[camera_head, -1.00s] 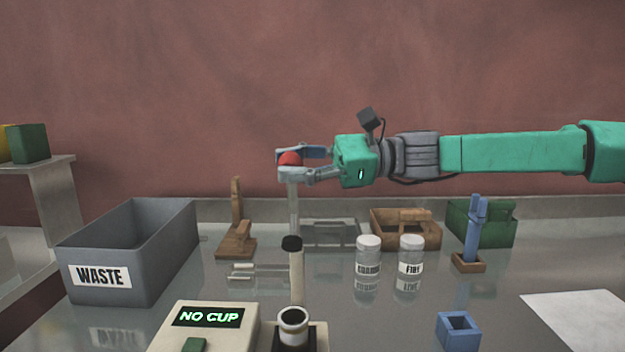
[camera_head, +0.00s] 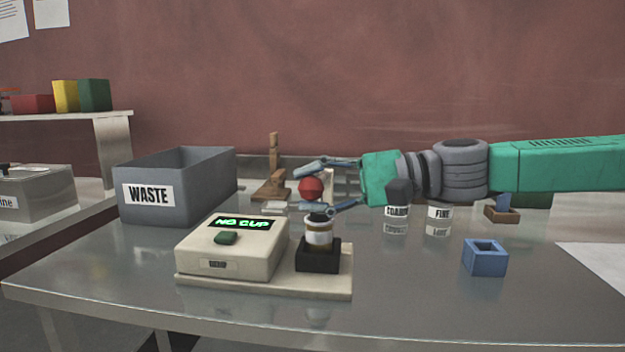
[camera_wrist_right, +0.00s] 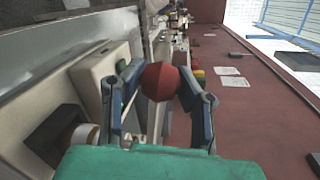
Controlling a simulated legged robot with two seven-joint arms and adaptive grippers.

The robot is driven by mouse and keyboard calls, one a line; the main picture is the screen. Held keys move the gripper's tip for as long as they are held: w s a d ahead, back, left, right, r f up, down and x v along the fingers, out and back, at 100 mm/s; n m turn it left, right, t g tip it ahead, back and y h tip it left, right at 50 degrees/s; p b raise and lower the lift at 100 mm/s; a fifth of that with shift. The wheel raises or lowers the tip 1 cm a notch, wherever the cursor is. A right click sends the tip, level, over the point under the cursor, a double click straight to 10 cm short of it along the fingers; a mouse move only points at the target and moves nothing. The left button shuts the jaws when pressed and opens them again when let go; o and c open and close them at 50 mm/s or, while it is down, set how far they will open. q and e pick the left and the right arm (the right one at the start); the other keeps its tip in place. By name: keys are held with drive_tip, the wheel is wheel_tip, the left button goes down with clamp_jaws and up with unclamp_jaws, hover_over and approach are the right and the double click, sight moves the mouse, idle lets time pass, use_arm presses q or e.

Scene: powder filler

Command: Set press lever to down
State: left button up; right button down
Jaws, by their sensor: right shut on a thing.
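The press lever's red ball knob (camera_head: 310,187) is low, behind the black cup holder (camera_head: 318,256). Its shaft is mostly hidden in the head view. My right gripper (camera_head: 322,187) reaches in from the right, with one blue-grey finger above the knob and one below. It is shut on the knob. In the right wrist view, the red knob (camera_wrist_right: 160,82) sits between the two fingers of my right gripper (camera_wrist_right: 161,90). My left gripper is not in view.
A cream machine (camera_head: 232,247) reads "NO CUP". A grey WASTE bin (camera_head: 147,211) stands left. Two labelled jars (camera_head: 396,212) (camera_head: 439,217) stand below my right arm. The front bench is clear.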

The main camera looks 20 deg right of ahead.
drive_tip(key=shift+n, duration=0.9)
wheel_tip(320, 180, down, 5)
drive_tip(key=b, duration=0.3)
drive_tip(key=shift+s+a+r, duration=0.1)
drive_tip(key=c, duration=1.1)
unclamp_jaws()
drive_tip(key=shift+f, duration=0.2)
drive_tip(key=shift+r, duration=0.15)
